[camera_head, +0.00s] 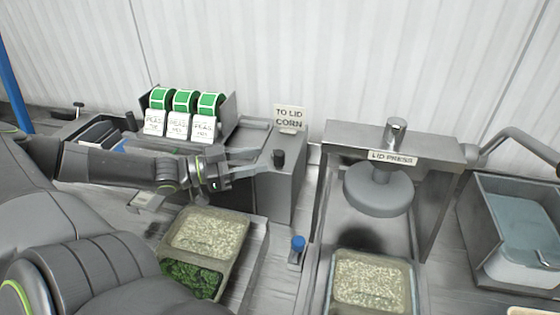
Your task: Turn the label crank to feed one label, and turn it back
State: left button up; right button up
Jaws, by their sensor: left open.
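A label dispenser (228,118) with three green label rolls (184,99) stands at the back left, and white labels marked PEAS hang in front of the rolls. A grey box (285,185) stands at its right end. A dark upright knob (278,158), which looks like the crank handle, shows at this box. My left gripper (256,161) is open and points right, its fingertips just left of the knob. I cannot tell whether the fingers touch it. The crank's arm is not clearly visible. My right gripper is out of view.
A tray of rice and greens (240,248) sits in front of my left gripper. A sign reading TO LID CORN (289,117) stands behind the box. The lid press (378,190) is to the right, with another rice tray (336,295) below. A basin (487,225) is at far right.

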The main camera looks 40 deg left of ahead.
aim_at(280, 152)
pick_arm(q)
jog(key=shift+b+x, duration=2.25)
jog(key=shift+x, duration=1.05)
